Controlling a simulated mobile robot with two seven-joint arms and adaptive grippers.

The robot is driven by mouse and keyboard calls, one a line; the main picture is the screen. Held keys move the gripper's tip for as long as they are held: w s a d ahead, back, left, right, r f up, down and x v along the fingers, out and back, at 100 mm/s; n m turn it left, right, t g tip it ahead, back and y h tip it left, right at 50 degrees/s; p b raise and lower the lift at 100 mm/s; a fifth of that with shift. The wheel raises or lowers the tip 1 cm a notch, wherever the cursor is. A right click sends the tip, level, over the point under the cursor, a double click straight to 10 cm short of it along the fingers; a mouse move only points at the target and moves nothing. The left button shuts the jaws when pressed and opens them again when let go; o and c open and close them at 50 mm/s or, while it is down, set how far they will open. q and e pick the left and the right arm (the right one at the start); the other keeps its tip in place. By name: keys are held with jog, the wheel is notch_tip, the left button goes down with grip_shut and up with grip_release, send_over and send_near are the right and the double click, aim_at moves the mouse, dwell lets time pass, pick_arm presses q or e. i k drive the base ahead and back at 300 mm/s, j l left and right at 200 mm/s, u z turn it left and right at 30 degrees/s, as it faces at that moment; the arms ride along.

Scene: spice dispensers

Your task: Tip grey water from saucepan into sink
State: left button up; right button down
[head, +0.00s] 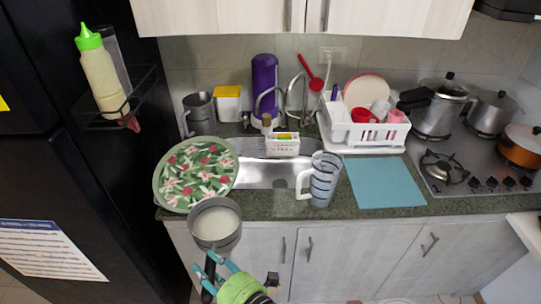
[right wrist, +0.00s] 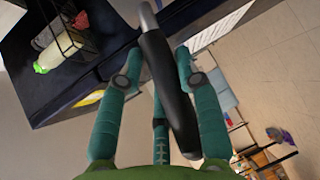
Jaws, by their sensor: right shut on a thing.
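A grey saucepan (head: 216,238) holding pale greyish liquid (head: 214,223) is in front of the counter's front edge, below the floral round tray. My right gripper (head: 216,271) is shut on its black handle, with the pan above the gripper in the head view. In the right wrist view the black handle (right wrist: 166,85) runs between the teal fingers (right wrist: 158,82). The pan looks about level. The steel sink (head: 262,174) lies beyond the pan, up and to the right, partly covered by the tray and a jug. My left gripper is not in view.
The floral tray (head: 195,174) overlaps the sink's left side. A striped jug (head: 323,180) stands at its right front, beside a blue mat (head: 387,183). A white caddy (head: 283,146) and the tap (head: 290,92) are behind. A dark fridge (head: 70,180) bounds the left.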

aim_at(257, 170)
jog(key=i, duration=0.95)
